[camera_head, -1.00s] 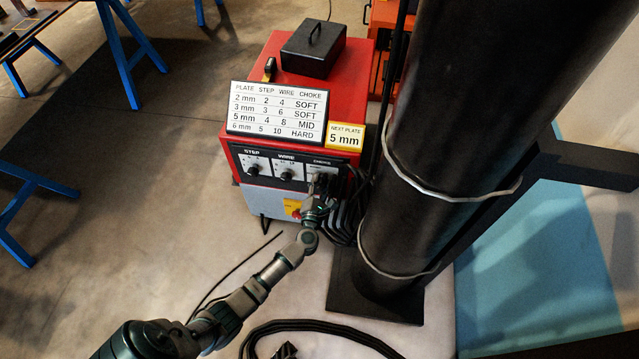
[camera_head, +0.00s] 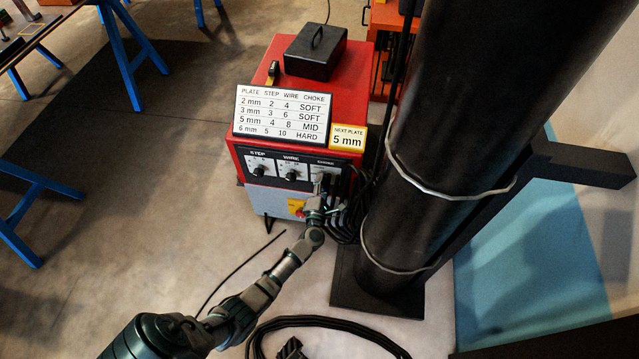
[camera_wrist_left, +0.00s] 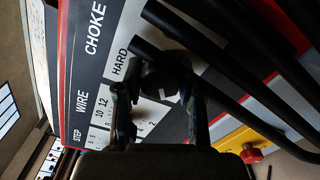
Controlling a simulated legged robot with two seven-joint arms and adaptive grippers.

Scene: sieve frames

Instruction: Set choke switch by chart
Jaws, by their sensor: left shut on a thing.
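The red welding machine (camera_head: 268,105) stands on the floor with a STEP knob (camera_head: 258,171), a WIRE knob (camera_head: 291,175) and a CHOKE panel (camera_head: 325,168) on its front. The chart (camera_head: 279,114) gives 5 mm as step 4, wire 8, choke MID. A yellow card (camera_head: 347,137) reads NEXT PLATE 5 mm. My left gripper (camera_head: 318,188) is at the CHOKE panel. In the left wrist view its fingers stand on both sides of the dark choke switch (camera_wrist_left: 165,78), shut on it. HARD shows beside it; the other choke labels are hidden, and I cannot tell its setting. My right gripper is not in view.
A thick black column (camera_head: 440,130) stands close to the machine's right side. Black cables (camera_wrist_left: 245,80) run close by the choke switch. A yellow plate with a red button (camera_head: 297,207) is below the panel. A coiled cable (camera_head: 330,322) lies on the floor.

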